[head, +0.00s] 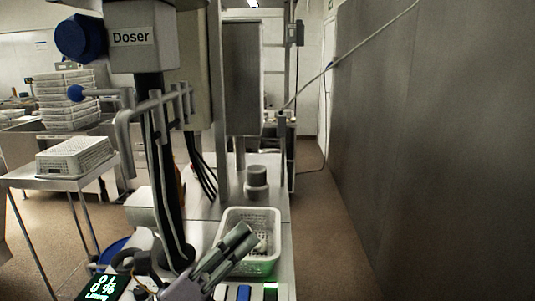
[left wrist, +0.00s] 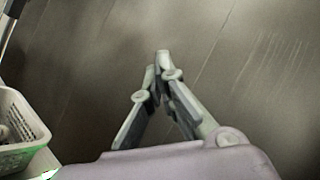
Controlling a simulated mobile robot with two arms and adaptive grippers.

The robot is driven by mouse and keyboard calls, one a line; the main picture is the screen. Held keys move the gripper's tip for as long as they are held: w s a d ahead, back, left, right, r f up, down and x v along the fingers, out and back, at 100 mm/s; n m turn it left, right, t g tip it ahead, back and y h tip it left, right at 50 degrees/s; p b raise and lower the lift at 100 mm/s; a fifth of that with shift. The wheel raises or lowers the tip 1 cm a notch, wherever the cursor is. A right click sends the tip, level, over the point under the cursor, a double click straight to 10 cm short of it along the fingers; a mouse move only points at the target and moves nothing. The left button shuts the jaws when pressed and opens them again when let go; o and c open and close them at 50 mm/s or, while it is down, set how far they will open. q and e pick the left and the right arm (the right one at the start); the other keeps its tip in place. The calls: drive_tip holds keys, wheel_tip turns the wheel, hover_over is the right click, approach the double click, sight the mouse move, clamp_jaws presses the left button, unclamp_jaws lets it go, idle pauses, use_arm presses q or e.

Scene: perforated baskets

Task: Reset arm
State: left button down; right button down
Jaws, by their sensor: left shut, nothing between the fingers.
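My left gripper (head: 240,238) reaches up from the bottom of the head view, in front of a white perforated basket (head: 275,266) on the steel counter. Its fingertips overlap the basket's opening in that view. In the left wrist view the left gripper (left wrist: 163,62) has its fingertips together with nothing between them, in front of a grey surface. The basket's corner (left wrist: 30,115) shows at the left edge there, apart from the fingers. Small light items lie in the basket, too unclear to name. My right gripper is in neither view.
A machine labelled Doser (head: 132,38) stands on the left, with a lit display (head: 102,288) below. A grey cylinder (head: 256,178) stands behind the basket. Stacked baskets (head: 68,100) and a single basket (head: 75,156) are at far left. A grey wall (head: 430,150) bounds the right; the floor between is clear.

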use_arm(q)
drive_tip(key=w+a+f+n+t+y, duration=0.1)
drive_tip(key=a+f+n+t+y, duration=0.25)
drive_tip(key=a+n+y, duration=0.65)
drive_tip(key=w+a+f+n+t+y, duration=0.3)
drive_tip(key=n+y, duration=0.4)
drive_tip(key=n, duration=0.6)
drive_tip(key=s+a+f+n+g+y, duration=0.2)
drive_tip(key=a+f+n, duration=0.1)
drive_tip(key=f, duration=0.3)
drive_tip(key=s+a+f+n+g+y, duration=0.2)
drive_tip(key=a+f+n+g, duration=0.15)
drive_tip(key=f, duration=0.25)
drive_tip(key=s+d+f+n+g+h, duration=0.25)
drive_tip(key=s+f+g, duration=0.35)
drive_tip(key=s+f, duration=0.45)
drive_tip(key=s+d+f+n+g+h, duration=0.1)
drive_tip(key=s+f+n+g, duration=0.2)
drive_tip(key=s+f+g, duration=0.5)
drive_tip(key=s+f, duration=0.2)
drive_tip(key=f, duration=1.1)
drive_tip(key=s+f, duration=0.3)
drive_tip(key=f, duration=1.1)
drive_tip(key=s+a+f, duration=0.2)
drive_tip(key=s+f, duration=1.4)
drive_tip(key=shift+s+a+f+g+y, duration=0.3)
drive_tip(key=shift+s+a+g+y, duration=0.05)
drive_tip(key=shift+s+a+g, duration=0.05)
